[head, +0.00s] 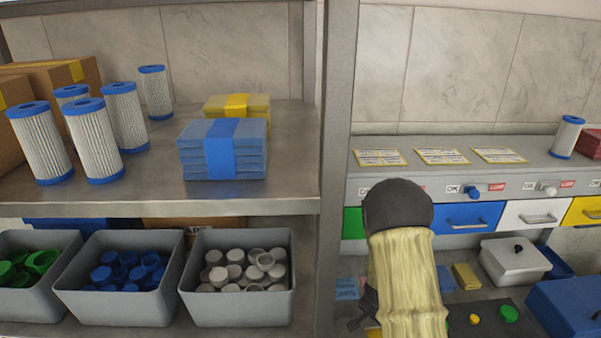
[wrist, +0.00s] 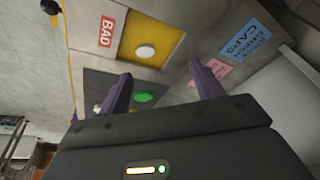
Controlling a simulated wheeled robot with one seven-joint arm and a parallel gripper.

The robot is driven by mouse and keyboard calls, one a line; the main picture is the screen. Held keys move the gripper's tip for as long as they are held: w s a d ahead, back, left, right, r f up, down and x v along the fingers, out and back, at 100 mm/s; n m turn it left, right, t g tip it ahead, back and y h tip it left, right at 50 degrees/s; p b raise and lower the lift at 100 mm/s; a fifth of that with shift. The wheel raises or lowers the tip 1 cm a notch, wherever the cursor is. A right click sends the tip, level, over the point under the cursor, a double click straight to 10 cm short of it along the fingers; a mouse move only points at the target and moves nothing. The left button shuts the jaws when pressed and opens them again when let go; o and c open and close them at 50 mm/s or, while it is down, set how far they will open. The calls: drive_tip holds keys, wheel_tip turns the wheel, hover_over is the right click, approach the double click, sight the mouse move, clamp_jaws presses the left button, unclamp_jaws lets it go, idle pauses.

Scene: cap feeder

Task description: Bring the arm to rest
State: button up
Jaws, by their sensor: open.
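My arm (head: 405,265), with a pale yellow sleeve and a dark rounded joint, reaches down in front of the drawer unit in the head view. My gripper (wrist: 162,85) shows in the wrist view with its two dark fingers apart and nothing held between them. Beyond the fingertips lies a dark surface with a green cap (wrist: 143,97). A yellow panel (wrist: 150,41) bears a white round piece, with a red BAD label (wrist: 107,29) beside it. In the head view the arm hides most of the gripper.
A metal shelf (head: 250,206) at left holds filter cartridges, with grey bins (head: 237,308) of caps below. Drawers, including a blue one (head: 467,217), line the bench at right. A white lidded box (head: 515,262) and a blue box (head: 568,308) stand close to the arm's right.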

drive_tip(key=s+a+r+n+y+b, duration=0.1)
drive_tip(key=s+a+r+n+b, duration=0.1)
drive_tip(key=s+r+n, duration=0.3)
drive_tip(key=s+a+r+n+y+b, duration=0.1)
drive_tip(key=s+a+r+n, duration=0.4)
drive_tip(key=s+r, duration=0.5)
drive_tip(key=shift+s+a+b, duration=0.15)
drive_tip(key=shift+s+b, duration=0.5)
drive_tip(key=shift+b, duration=0.1)
